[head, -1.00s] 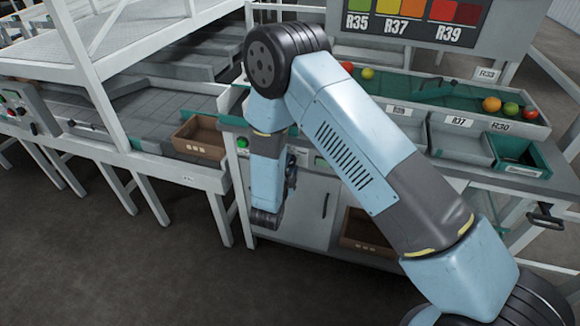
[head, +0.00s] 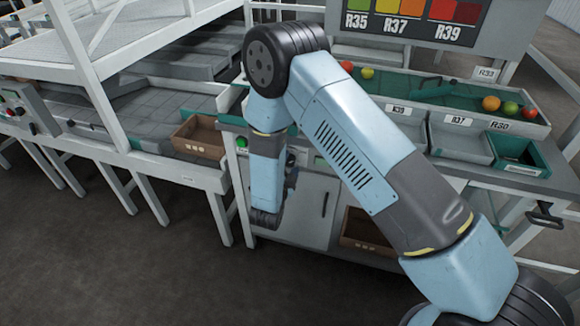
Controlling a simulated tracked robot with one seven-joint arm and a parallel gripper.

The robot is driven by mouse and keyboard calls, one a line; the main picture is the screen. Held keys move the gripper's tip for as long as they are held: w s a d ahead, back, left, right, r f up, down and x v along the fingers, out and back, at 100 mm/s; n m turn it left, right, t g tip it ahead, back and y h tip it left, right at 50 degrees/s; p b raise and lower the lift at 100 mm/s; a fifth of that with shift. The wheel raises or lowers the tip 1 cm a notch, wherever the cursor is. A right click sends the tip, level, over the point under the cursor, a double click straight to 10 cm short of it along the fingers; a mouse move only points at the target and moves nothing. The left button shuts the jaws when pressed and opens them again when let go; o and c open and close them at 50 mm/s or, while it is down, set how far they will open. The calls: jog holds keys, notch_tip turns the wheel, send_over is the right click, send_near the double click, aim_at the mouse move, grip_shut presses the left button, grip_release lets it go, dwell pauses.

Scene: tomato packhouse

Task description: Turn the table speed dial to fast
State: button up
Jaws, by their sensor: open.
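The table speed dial is not clearly visible; my arm covers part of the grey front of the sorting table (head: 312,212). My gripper (head: 291,181) is a small dark shape beside my hanging forearm, in front of the cabinet face. It is mostly hidden behind my wrist, and the jaws are open. I cannot tell whether it touches anything on the front.
A brown crate (head: 196,150) rests on the left bench, with another (head: 366,241) low in the cabinet. A green channel (head: 440,92) holds several tomatoes, above grey bins and a green bin (head: 548,157). A cabinet handle (head: 324,204) sticks out. The floor at front left is clear.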

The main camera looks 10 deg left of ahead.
jog(key=s+a, duration=0.1)
jog(key=s, duration=1.2)
jog(key=shift+s, duration=0.3)
jog(key=shift+s+f, duration=0.1)
